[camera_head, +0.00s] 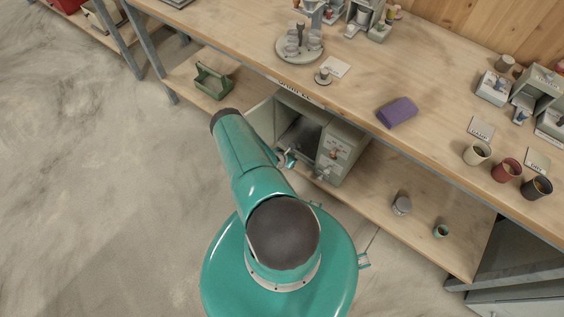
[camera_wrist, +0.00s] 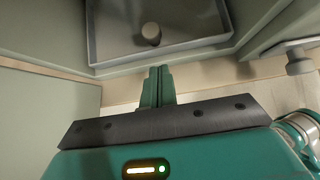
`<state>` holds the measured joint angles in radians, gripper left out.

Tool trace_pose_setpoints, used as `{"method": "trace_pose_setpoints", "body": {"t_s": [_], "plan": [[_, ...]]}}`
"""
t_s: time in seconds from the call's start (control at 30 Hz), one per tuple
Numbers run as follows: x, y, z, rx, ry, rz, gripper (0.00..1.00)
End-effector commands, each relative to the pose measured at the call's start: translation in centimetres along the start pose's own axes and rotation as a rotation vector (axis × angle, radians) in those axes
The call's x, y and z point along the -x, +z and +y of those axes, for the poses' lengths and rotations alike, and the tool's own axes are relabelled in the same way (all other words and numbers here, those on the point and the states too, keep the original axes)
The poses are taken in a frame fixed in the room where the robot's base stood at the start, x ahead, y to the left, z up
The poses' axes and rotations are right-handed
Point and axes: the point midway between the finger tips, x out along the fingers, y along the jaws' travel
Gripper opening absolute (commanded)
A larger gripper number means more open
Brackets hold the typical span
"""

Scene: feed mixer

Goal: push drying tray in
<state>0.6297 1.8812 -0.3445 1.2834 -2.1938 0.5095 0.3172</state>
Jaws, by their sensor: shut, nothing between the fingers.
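The drying tray (camera_wrist: 200,45) is a shallow grey tray with a raised rim, at the top of the wrist view. A small dark round piece (camera_wrist: 151,34) sits in it. In the head view the tray (camera_head: 299,138) shows partly, in the open compartment of a grey-green cabinet (camera_head: 348,137) on the lower shelf. My gripper (camera_wrist: 158,72) is shut and empty, its fingertips close to the tray's front rim; I cannot tell whether they touch. In the head view my gripper (camera_head: 289,159) is small and partly hidden by my arm, in front of the cabinet opening.
A pale panel (camera_wrist: 40,115) stands left of my gripper, and a knob (camera_wrist: 298,62) sticks out at right. A green carrier (camera_head: 213,82), a grey cup (camera_head: 402,205) and a small green cup (camera_head: 440,231) stand on the lower shelf. The bench top overhangs the cabinet.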

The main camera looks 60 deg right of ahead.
Motion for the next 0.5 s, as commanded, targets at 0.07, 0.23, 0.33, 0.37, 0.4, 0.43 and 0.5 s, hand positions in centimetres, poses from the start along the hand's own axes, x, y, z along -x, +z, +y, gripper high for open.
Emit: {"method": "trace_pose_setpoints", "body": {"t_s": [0.07, 0.23, 0.33, 0.37, 0.4, 0.43, 0.5], "plan": [[0.5, -0.5, 0.5, 0.001, 0.001, 0.002, 0.00], [3.4, -0.5, 0.7, 0.001, 0.000, 0.004, 0.00], [5.2, -0.4, 0.7, 0.001, -0.001, 0.004, 0.00], [5.8, -0.4, 0.8, 0.001, 0.000, 0.004, 0.00], [6.6, -0.5, 0.8, 0.001, -0.001, 0.004, 0.00], [7.2, -0.5, 0.8, 0.001, -0.001, 0.005, 0.00], [8.4, -0.5, 0.8, 0.002, 0.000, 0.005, 0.00]]}}
